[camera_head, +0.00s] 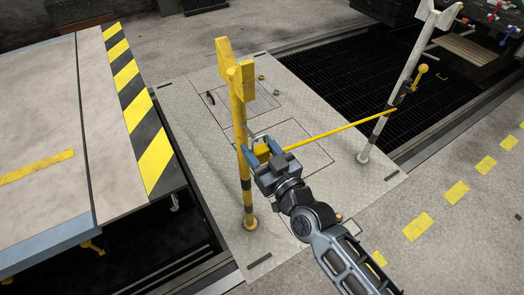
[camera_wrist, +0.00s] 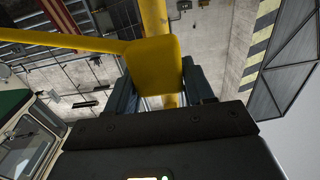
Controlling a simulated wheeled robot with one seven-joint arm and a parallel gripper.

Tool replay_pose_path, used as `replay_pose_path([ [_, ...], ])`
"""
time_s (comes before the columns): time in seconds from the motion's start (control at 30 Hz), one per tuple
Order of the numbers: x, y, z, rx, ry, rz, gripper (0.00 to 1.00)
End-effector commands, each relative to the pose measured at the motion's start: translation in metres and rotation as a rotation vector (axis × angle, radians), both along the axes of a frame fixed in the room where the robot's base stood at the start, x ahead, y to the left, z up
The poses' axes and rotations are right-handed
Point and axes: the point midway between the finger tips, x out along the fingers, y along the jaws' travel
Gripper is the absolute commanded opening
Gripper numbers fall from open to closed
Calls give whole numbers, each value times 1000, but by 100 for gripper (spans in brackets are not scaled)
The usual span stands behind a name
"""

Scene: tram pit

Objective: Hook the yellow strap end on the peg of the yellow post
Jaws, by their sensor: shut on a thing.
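The yellow post (camera_head: 241,115) stands upright on the metal plate, with a forked top and a dark band low down. My gripper (camera_head: 256,152) is beside the post at about mid-height, shut on the yellow strap end (camera_head: 263,150). In the wrist view the strap end (camera_wrist: 156,58) is a yellow block between the two jaws (camera_wrist: 158,88), and the post (camera_wrist: 154,16) shows just beyond it. The yellow strap (camera_head: 340,129) runs taut to the white post (camera_head: 392,92) at right. I cannot make out the peg; whether the strap end touches the post is unclear.
A platform with a black and yellow striped edge (camera_head: 138,100) lies left of the post, with a dark gap below it. A dark grating (camera_head: 340,75) covers the pit behind. Small loose items (camera_head: 211,97) lie on the plate. Open concrete floor lies at lower right.

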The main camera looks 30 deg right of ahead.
Motion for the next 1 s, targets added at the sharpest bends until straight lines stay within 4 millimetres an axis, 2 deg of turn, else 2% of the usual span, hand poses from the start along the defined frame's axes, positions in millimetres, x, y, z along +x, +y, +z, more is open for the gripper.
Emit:
replay_pose_path([
  [1.0, 37, 0, 0, 0, 0, 0, 22],
])
